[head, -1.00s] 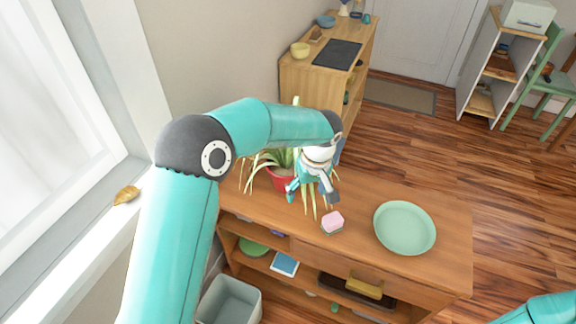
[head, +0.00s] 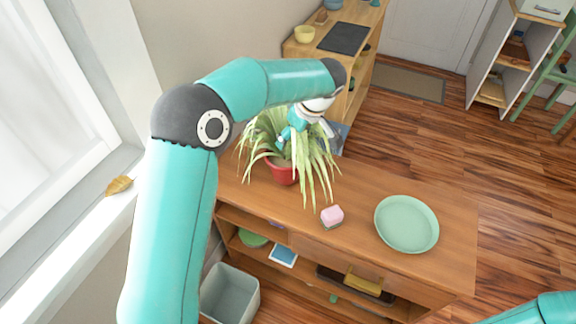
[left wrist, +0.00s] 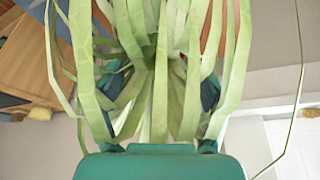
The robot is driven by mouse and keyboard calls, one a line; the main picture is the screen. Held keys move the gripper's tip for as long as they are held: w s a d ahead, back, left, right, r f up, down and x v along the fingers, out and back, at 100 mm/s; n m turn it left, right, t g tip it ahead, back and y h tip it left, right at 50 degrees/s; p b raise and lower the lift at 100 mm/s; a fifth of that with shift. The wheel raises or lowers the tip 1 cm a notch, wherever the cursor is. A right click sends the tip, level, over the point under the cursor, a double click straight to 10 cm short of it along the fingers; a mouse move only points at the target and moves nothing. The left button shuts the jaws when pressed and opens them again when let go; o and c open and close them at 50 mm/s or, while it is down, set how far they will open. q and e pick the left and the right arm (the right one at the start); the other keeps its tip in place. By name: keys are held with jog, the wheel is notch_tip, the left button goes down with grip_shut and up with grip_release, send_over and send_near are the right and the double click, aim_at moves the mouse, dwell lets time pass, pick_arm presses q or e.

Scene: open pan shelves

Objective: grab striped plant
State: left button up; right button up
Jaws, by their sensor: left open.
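The striped plant (head: 317,163) has long pale green leaves with light edges and stands in a red pot (head: 282,173) on the wooden shelf top. My left gripper (head: 303,134) is up among its leaves, above the pot, with the arm reaching over from the left. In the left wrist view, the open fingers (left wrist: 160,88) sit on either side of the bunched leaves (left wrist: 160,60), and the leaves partly hide them. The pot does not show clearly there. Of my right arm only a teal link shows at the lower right, with its gripper out of frame.
A pink sponge (head: 332,214) and a green plate (head: 406,224) lie on the wooden shelf top (head: 455,240) right of the plant. A grey bin (head: 229,293) stands on the floor below. The window sill with a dry leaf (head: 119,186) is at left.

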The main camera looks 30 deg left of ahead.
pick_arm(q)
jog(key=p, duration=0.1)
send_over(286, 160)
jog(key=w, duration=0.1)
jog(key=shift+d+f+x, duration=0.1)
jog(key=shift+d+x, duration=0.1)
jog(key=shift+x, duration=0.65)
jog(key=shift+d+f+x, duration=0.1)
jog(key=shift+d+x, duration=0.05)
jog(key=shift+x, duration=0.65)
jog(key=shift+d+f+x, duration=0.1)
jog(key=shift+d+x, duration=0.1)
jog(key=shift+x, duration=0.65)
jog(key=shift+s, duration=0.15)
jog(key=shift+c, duration=0.2)
jog(key=shift+r, duration=0.15)
grip_shut()
